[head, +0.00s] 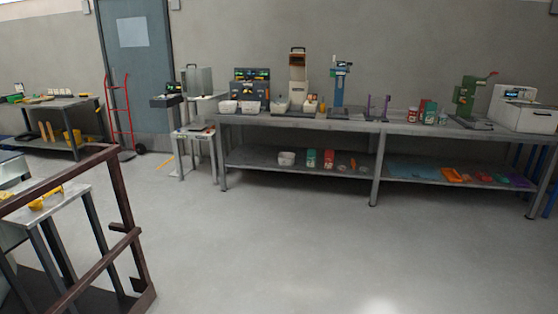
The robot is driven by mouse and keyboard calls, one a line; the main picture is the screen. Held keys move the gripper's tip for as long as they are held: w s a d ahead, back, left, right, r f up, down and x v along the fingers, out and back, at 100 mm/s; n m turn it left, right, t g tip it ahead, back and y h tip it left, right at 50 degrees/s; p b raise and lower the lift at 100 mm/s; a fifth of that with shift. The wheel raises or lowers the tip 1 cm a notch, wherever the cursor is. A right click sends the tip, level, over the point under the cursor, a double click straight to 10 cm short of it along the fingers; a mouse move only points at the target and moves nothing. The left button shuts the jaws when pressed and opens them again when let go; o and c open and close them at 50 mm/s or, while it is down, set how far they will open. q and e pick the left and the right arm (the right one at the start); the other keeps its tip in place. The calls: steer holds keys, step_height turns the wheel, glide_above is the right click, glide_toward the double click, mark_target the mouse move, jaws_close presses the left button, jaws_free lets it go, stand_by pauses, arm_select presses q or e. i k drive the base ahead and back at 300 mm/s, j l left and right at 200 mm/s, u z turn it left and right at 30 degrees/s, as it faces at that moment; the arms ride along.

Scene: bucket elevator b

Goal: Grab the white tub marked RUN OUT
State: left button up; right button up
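Several small white tubs show in the head view, all far off. Two stand side by side at the left end of the long grey bench's top, a left one (228,107) and a right one (249,107). Another white tub (287,158) sits on the bench's lower shelf, left of some green and red containers. Any lettering on them is too small to read, so I cannot tell which is marked RUN OUT. Neither of my grippers is in view.
The long bench (400,127) stands along the back wall, with machines on top. A brown railing (125,230) and a small metal table (45,207) are close on the left. A red hand truck (120,115) stands by the door. The middle floor is clear.

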mark_target(285, 159)
steer(key=i, duration=2.6)
steer(key=i+u, duration=0.1)
steer(key=i, duration=0.45)
steer(key=i+l+u, duration=0.1)
steer(key=i, duration=0.45)
steer(key=i+l, duration=0.15)
steer(key=i, duration=0.4)
steer(key=i+l+u, duration=0.15)
steer(key=i, duration=0.4)
steer(key=i+l+u, duration=0.15)
steer(key=i, duration=0.15)
steer(key=i+l+u, duration=0.2)
steer(key=i, duration=0.15)
steer(key=j, duration=0.1)
